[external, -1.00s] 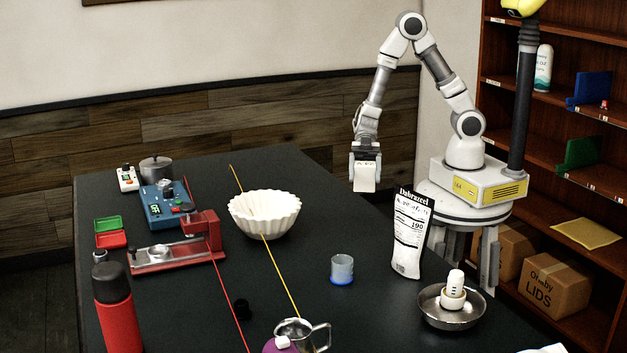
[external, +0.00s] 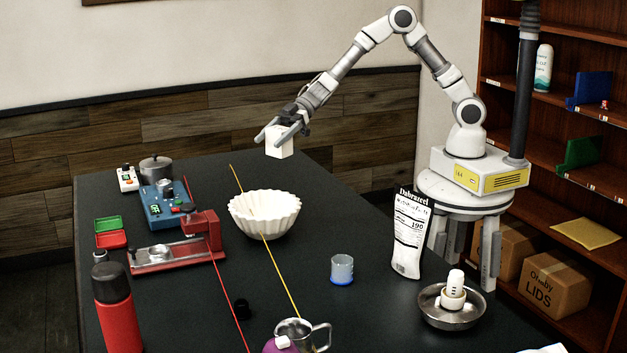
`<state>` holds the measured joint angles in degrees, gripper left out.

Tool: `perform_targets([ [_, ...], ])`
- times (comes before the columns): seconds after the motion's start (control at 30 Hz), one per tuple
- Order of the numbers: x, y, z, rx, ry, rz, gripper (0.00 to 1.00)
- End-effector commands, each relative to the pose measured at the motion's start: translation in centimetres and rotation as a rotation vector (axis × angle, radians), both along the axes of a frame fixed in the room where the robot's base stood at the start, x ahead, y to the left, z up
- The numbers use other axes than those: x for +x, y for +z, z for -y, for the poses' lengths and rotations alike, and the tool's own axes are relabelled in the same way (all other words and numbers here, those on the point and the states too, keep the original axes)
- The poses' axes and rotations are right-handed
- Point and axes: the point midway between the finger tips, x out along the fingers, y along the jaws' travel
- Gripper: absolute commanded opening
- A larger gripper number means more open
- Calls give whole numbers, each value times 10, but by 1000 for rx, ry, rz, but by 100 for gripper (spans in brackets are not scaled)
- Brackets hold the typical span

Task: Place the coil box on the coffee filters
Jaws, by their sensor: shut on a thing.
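My gripper (external: 279,136) is shut on a small white box, the coil box (external: 279,150). It holds the box in the air, above and behind the coffee filters. The coffee filters (external: 264,221) are a white fluted bowl-shaped stack standing on the dark table, left of the middle. In the picture the box is up and slightly right of the filters, clear of their rim. The inside of the filters looks empty from this side.
A yellow line (external: 285,278) and a red line (external: 232,306) run along the table (external: 330,205). Left of the filters stand a red press-like device (external: 190,245) and a blue device (external: 165,206). A white printed bag (external: 409,235), a blue-bottomed cup (external: 342,269) and a metal bowl (external: 451,312) stand to the right.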

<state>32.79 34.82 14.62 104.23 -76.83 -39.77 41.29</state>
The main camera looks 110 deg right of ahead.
Motion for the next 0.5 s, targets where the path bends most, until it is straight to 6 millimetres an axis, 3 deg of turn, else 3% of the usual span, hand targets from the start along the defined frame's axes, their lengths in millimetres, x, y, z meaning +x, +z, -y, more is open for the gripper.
perform_targets([
  [0.13,21,14,5,0,-62,1,8],
  [0.27,31,9,-3,2,-79,-2,8],
  [0.5,56,-24,-49,2,-76,-3,8],
])
